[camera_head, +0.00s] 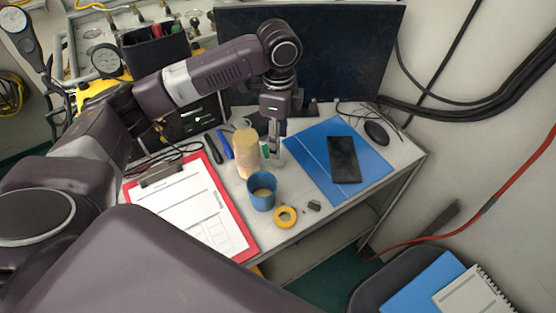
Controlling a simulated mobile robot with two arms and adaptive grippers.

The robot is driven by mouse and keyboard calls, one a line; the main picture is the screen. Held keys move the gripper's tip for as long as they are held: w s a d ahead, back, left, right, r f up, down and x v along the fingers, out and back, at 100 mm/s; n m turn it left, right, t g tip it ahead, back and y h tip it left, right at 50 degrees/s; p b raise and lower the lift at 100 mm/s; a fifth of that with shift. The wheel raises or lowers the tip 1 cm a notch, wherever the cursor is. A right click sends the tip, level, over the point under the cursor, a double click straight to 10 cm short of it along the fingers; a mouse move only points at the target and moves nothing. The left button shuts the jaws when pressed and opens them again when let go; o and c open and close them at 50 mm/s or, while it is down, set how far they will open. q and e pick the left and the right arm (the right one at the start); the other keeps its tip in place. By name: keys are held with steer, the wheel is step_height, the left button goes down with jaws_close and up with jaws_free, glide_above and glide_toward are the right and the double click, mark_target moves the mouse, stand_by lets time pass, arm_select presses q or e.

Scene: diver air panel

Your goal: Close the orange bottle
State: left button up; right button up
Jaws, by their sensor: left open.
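The orange bottle (246,155), pale yellow-orange with a whitish top, stands upright on the desk (325,209). I cannot tell whether its top is a cap or an open neck. My left gripper (273,148) comes down from above, just right of the bottle. It is open with its fingers pointing down, and nothing shows held in it. A small green and clear item is beside the fingertips, partly hidden, and I cannot make it out. My right gripper is not in view.
A blue mug (261,192) stands in front of the bottle, with a yellow ring (285,217) near the desk's front edge. A red clipboard (239,245) lies left. A blue folder (310,155) with a black phone (343,160) lies right. A dark monitor (345,55) stands behind.

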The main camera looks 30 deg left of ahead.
mark_target(278, 162)
arm_select(q)
step_height(278, 162, down, 2)
steer(key=shift+w+a+f, duration=0.1)
steer(key=shift+f, duration=0.15)
steer(key=shift+f+p, duration=0.75)
steer(key=shift+f, duration=1.65)
steer(key=shift+c, duration=0.7)
steer(key=c, duration=0.7)
